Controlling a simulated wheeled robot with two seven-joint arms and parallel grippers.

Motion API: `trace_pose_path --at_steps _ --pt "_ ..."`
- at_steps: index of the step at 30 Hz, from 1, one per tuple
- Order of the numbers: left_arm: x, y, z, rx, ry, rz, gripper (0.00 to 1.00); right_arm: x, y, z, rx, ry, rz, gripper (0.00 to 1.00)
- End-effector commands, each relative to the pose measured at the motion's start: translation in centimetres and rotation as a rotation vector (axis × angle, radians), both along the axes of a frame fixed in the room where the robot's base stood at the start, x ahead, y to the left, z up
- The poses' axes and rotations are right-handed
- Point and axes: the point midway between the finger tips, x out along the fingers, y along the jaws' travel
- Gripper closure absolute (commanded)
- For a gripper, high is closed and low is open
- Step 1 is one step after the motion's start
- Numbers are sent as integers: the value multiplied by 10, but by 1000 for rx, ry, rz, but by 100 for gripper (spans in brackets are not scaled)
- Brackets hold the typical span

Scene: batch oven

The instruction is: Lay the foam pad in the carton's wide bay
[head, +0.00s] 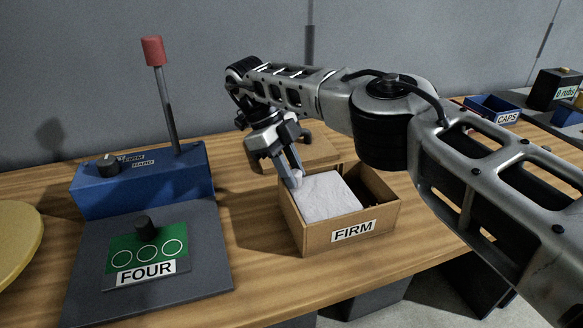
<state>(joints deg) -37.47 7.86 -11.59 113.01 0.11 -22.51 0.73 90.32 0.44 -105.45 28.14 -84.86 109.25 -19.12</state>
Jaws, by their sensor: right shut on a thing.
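The white foam pad (326,197) is inside the open cardboard carton (312,236), in its wider left bay, with its top face close to the height of the rim. A divider separates it from the narrow, dark right bay. My right gripper (297,180) reaches down at the pad's back left edge and is shut on the pad. The fingertips are partly hidden by the pad. Whether the pad rests on the carton floor cannot be seen. My left gripper is not in view.
A blue press (140,183) with a red-topped lever (153,50) stands left of the carton. A grey plate (200,262) with a green FOUR card (147,246) lies before it. A brown board or box (310,155) is behind the carton. A blue CAPS bin (490,108) stands far right.

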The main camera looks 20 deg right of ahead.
Motion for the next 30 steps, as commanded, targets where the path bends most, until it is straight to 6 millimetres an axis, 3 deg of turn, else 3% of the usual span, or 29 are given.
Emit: trace_pose_path --at_steps 15,16,18,26,30 --pt "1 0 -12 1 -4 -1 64 0 1 -14 1 1 1 100" --pt "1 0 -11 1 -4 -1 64 0 1 -14 1 1 1 74" --pt "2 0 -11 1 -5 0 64 0 1 -14 1 1 1 57" --pt "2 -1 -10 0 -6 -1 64 -1 1 -15 3 3 3 56" --pt "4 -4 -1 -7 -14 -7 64 -1 2 -15 3 3 2 55"
